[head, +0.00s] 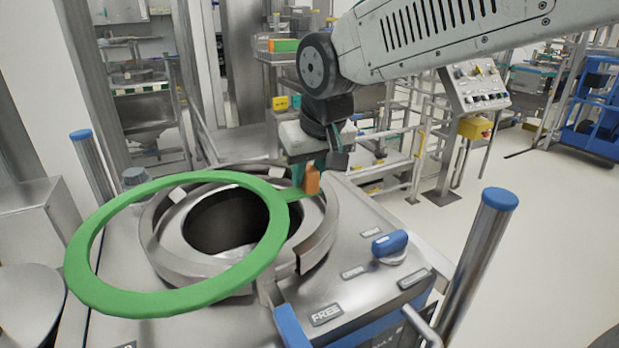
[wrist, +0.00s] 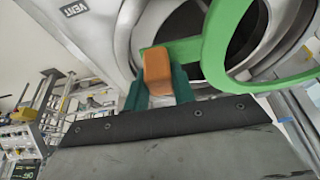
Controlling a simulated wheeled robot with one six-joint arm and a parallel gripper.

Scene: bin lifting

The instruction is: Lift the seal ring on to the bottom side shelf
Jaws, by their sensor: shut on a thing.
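The seal ring is a large green ring (head: 86,287) with a short tab on its right side, in the head view. My gripper (head: 312,182) is shut on that tab at an orange block, and the ring hangs out to the left over the metal machine. In the wrist view the green ring (wrist: 221,38) reaches to the right from my gripper (wrist: 158,75), whose teal fingers sit around the orange piece. The ring looks raised above the machine's round opening (head: 235,220). I cannot make out which surface is the bottom side shelf.
The metal machine has a raised collar around its opening, a blue-handled knob (head: 390,243) and blue-capped posts at left and right (head: 484,240). A control panel (head: 474,86) and railings stand behind. Clear floor lies at the right.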

